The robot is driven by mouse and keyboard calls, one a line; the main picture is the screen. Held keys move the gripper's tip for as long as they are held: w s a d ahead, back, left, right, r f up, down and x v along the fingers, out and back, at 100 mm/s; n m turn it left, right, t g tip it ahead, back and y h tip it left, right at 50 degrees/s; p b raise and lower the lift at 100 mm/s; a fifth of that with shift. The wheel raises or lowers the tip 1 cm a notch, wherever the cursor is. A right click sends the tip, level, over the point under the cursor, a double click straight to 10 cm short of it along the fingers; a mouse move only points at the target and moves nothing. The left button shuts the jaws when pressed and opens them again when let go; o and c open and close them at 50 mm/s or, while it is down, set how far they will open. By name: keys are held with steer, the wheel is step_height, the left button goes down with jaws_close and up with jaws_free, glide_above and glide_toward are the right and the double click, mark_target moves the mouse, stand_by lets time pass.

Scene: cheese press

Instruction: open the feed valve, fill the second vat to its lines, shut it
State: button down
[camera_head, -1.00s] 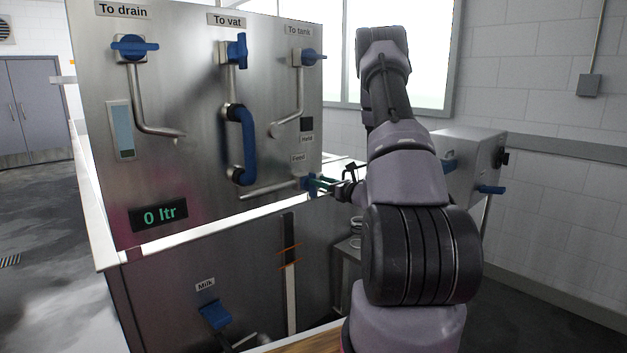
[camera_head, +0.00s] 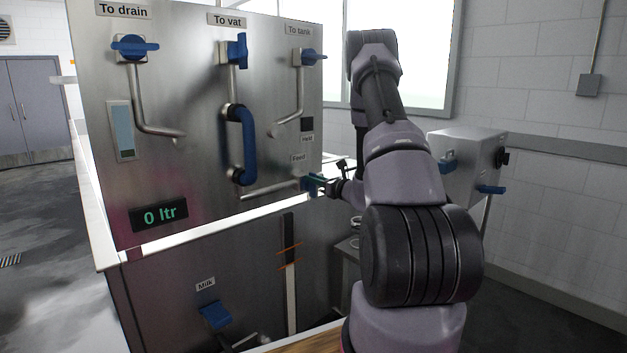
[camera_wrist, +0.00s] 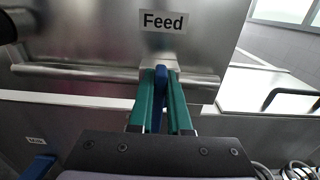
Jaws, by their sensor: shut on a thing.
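My gripper (camera_head: 315,184) is at the feed valve on the steel panel, below the Feed label (camera_head: 298,157). In the wrist view, its green fingers (camera_wrist: 160,108) are shut on the blue feed valve handle (camera_wrist: 160,90), one on each side. The handle points out from the horizontal pipe (camera_wrist: 100,73) toward the wrist. In the head view the fingers partly hide the handle. The display (camera_head: 159,214) reads 0 ltr. A dark gauge strip (camera_head: 288,228) on the lower front has orange lines (camera_head: 290,249) across it, with a white strip (camera_head: 291,300) below them.
Blue valve handles sit under To drain (camera_head: 134,47), To vat (camera_head: 237,50) and To tank (camera_head: 309,57). A blue hose (camera_head: 248,140) joins two pipe ends. A blue Milk lever (camera_head: 215,315) is on the lower front. A grey box with blue handles (camera_head: 465,150) stands right of my arm.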

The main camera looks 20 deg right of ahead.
steer(key=shift+m, duration=0.3)
steer(key=shift+w+d+f+m, duration=0.1)
steer(key=shift+d+m, duration=0.15)
steer(key=shift+m, duration=0.8)
steer(key=shift+w+d+f+m, duration=0.1)
steer(key=shift+d+m, duration=0.15)
steer(key=shift+m, duration=0.75)
steer(key=shift+d+f+m, duration=0.1)
steer(key=shift+d+m, duration=0.15)
steer(key=shift+m, duration=0.8)
steer(key=c, duration=0.9)
jaws_free()
steer(key=shift+o, duration=0.2)
steer(key=v, duration=1)
steer(key=shift+s, duration=0.4)
